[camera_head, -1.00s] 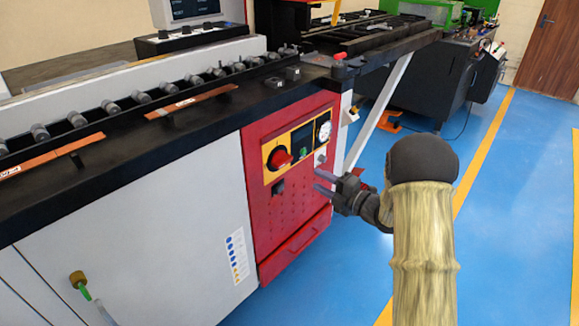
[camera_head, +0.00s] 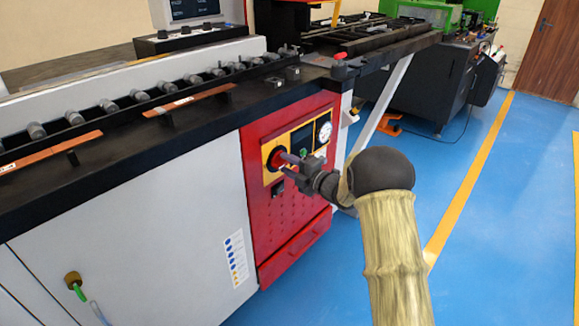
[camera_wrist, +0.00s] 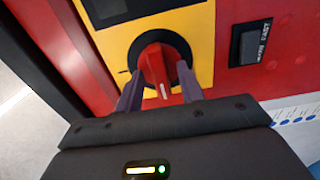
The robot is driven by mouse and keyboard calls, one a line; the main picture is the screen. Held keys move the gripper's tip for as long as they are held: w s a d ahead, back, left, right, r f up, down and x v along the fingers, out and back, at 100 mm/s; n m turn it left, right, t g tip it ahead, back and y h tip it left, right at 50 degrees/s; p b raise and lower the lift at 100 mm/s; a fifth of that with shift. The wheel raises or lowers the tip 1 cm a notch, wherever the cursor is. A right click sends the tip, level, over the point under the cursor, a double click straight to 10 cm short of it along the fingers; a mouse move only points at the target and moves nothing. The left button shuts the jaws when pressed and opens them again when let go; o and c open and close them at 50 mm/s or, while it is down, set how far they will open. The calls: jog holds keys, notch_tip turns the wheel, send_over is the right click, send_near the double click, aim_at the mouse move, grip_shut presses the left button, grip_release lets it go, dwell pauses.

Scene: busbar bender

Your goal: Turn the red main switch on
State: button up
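The red main switch (camera_wrist: 158,64) is a rotary knob on a black ring over a yellow plate (camera_wrist: 203,50); a white mark shows on its grip. In the head view the red switch (camera_head: 277,160) is partly hidden by my gripper (camera_head: 287,164). In the wrist view my gripper (camera_wrist: 160,92) is open, with one finger on each side of the knob's lower end. I cannot tell whether the fingers touch it.
The red panel (camera_head: 290,215) also carries a small display, a gauge (camera_head: 325,131) and a black rocker (camera_wrist: 249,44) beside the yellow plate. The black machine table (camera_head: 200,120) overhangs above. Blue floor (camera_head: 480,250) is free on the right.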

jog(key=shift+c, duration=0.2)
grip_shut()
